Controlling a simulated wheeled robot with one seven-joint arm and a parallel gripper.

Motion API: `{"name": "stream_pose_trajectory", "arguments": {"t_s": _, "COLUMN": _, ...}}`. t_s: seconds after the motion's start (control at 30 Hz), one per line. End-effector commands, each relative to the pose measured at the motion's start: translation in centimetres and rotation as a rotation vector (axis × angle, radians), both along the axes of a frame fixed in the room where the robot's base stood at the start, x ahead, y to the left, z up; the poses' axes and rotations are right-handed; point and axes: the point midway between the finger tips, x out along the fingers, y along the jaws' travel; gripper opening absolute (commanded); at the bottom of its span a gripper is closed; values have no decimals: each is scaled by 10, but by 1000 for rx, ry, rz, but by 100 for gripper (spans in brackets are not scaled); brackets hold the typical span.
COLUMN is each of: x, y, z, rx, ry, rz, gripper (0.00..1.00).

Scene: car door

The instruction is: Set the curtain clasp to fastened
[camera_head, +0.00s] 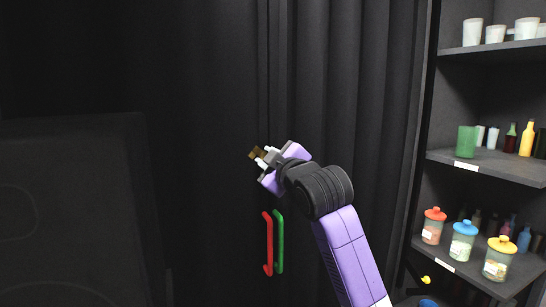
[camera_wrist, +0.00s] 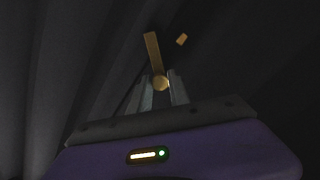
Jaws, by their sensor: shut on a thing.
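The curtain clasp (camera_head: 256,152) is a small brass piece on the dark curtain, at the tips of my gripper (camera_head: 264,161). In the wrist view the clasp shows as a brass bar (camera_wrist: 153,52) with a round knob (camera_wrist: 160,84) at its lower end. My gripper (camera_wrist: 162,87) is shut on the knob, one grey finger on each side. The bar stands nearly upright, tilted slightly left. A separate small brass piece (camera_wrist: 182,39) sits to the right of the bar's upper end, apart from it.
A red bar (camera_head: 267,244) and a green bar (camera_head: 279,242) hang upright on the curtain (camera_head: 215,130) below my gripper. Shelves (camera_head: 485,165) with cups, bottles and lidded jars stand at the right. A dark panel (camera_head: 75,210) is at the left.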

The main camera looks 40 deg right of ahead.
Motion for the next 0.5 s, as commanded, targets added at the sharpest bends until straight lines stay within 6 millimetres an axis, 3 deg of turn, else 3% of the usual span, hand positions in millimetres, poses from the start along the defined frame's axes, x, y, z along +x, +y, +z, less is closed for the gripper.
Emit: {"name": "stream_pose_trajectory", "arguments": {"t_s": 0.5, "x": 4, "y": 14, "z": -26, "rx": -452, "ry": 131, "rz": 2, "gripper": 0}}
